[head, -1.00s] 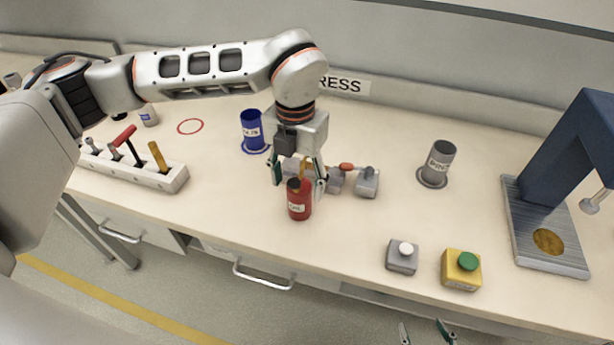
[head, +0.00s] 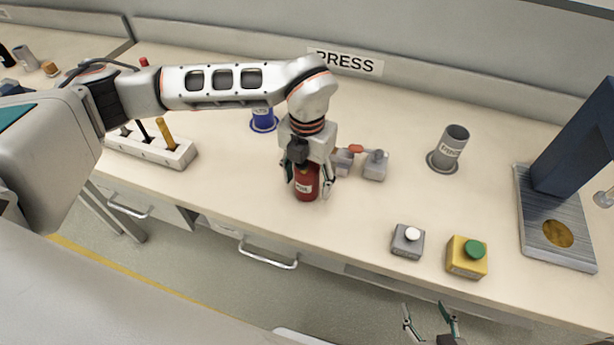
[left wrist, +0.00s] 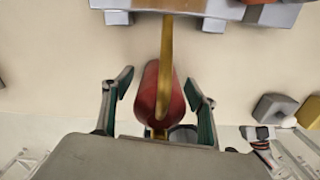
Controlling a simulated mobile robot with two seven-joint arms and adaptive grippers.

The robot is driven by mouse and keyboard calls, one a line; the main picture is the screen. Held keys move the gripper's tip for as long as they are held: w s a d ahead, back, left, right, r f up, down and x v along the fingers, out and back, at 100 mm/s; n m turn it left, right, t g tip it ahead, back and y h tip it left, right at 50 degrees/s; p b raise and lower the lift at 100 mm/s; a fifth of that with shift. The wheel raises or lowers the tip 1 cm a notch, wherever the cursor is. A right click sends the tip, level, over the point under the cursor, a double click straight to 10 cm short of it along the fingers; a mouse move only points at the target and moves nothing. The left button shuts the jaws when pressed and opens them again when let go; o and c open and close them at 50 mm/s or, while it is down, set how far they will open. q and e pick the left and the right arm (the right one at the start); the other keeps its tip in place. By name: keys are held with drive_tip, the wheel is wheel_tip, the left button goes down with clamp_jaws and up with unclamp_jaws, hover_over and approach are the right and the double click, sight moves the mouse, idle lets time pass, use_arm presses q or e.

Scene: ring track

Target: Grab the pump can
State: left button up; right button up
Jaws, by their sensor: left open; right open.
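The pump can is a red can (head: 306,184) with a white label, standing on the bench near its front edge in the head view. In the left wrist view the red can (left wrist: 174,95) shows with a yellow-brown spout running along it. My left gripper (head: 310,186) is lowered over the can from above, its open fingers on either side of it. In the left wrist view the left gripper's green-padded fingers (left wrist: 162,100) flank the can with gaps at both sides. The can's top is hidden by the gripper in the head view. My right gripper (head: 432,322) is open and empty, below the bench front.
A blue cup (head: 263,118), a tool rack (head: 150,149), a grey cup (head: 451,146), a white-button box (head: 407,241), a yellow box with green button (head: 467,256) and a press (head: 565,160) stand around.

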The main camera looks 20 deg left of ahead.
use_arm(q)
drive_tip(key=c, duration=1.3)
drive_tip(key=shift+r, duration=0.1)
